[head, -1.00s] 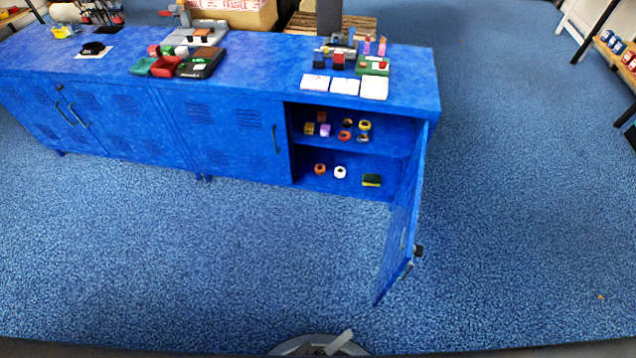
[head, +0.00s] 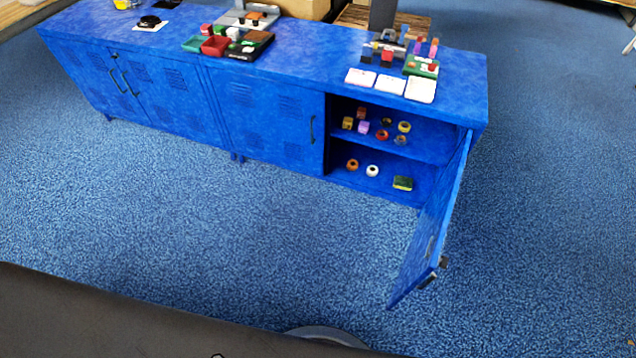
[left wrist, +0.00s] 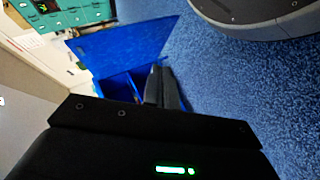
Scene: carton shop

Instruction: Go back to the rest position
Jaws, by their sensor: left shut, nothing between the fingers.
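My left gripper (left wrist: 160,76) shows in the left wrist view, its dark fingers together with nothing between them. It is in the air, and blue cabinet parts (left wrist: 130,45) appear beyond it. In the head view its fingers do not show; a dark part of mine crosses the lower left. My right gripper is in neither view.
A long blue cabinet (head: 270,152) stands ahead. Its right door (head: 432,235) hangs open into the room, showing shelves with several small rolls and blocks. Trays, stamps and white cards (head: 390,84) sit on top. Blue carpet (head: 560,220) is clear at right.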

